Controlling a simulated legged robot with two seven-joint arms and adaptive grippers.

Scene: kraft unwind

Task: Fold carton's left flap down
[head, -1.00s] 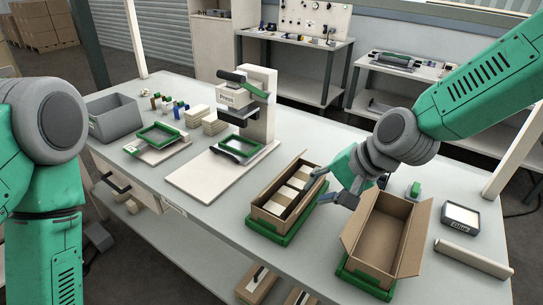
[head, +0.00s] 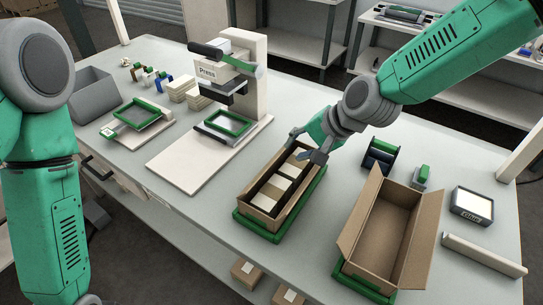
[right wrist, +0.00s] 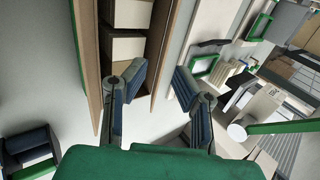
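A long brown carton (head: 246,197) holding several pale blocks (head: 283,180) sits in a green tray (head: 262,233) at the middle front of the table. Its long side panels stand up; I cannot tell wall from flap. My right gripper (head: 305,145) is at the carton's far end, fingers apart and empty. In the right wrist view the open gripper (right wrist: 160,85) has one finger over the carton's opening and the other outside its side panel (right wrist: 172,45). Contact is unclear. A second, empty carton (head: 385,235) stands to the right, its left flap (head: 361,212) leaning outward. My left gripper is out of view.
A press (head: 235,90) stands behind the filled carton. A dark dispenser (head: 380,155), a small green-topped item (head: 421,176), a glue pad (head: 472,205) and a pale roller (head: 483,254) lie around the empty carton. A grey bin (head: 96,95) is far left.

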